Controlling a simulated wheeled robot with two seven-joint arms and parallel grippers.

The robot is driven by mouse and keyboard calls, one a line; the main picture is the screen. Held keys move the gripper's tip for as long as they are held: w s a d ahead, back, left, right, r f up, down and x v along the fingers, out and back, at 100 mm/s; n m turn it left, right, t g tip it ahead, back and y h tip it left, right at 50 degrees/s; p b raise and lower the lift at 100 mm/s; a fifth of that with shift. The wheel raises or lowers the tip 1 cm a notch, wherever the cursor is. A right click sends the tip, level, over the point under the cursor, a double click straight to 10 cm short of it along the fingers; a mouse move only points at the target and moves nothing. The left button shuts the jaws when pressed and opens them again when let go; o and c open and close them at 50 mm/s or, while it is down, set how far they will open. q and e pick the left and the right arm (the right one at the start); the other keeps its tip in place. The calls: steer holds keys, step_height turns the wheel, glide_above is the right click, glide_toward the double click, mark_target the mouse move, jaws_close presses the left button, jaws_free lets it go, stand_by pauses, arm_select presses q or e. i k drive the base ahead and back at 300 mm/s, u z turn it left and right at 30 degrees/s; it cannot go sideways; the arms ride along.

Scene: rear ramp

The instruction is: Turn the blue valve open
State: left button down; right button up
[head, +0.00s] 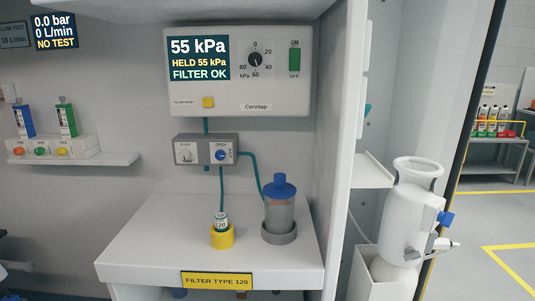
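A blue round knob (221,156) sits on the right half of a small grey box (179,149) on the back wall, under a label reading OPEN. A second blue part (445,219) sticks out from the side of a white cylinder (413,205) at the right. I cannot tell from its shape whether it is a valve handle. Neither of my grippers shows in the head view.
A white control panel (241,88) reads 55 kPa, FILTER OK. Below, a blue-capped clear canister (279,213) and a small bottle in a yellow holder (222,237) stand on a white shelf (150,250). Teal tubes run to both. A white partition (344,120) separates the cylinder.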

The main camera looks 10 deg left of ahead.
mark_target(220, 155)
steer(key=k, duration=0.5)
steer(key=u, duration=1.75)
steer(key=i, duration=1.3)
steer(key=z, duration=1)
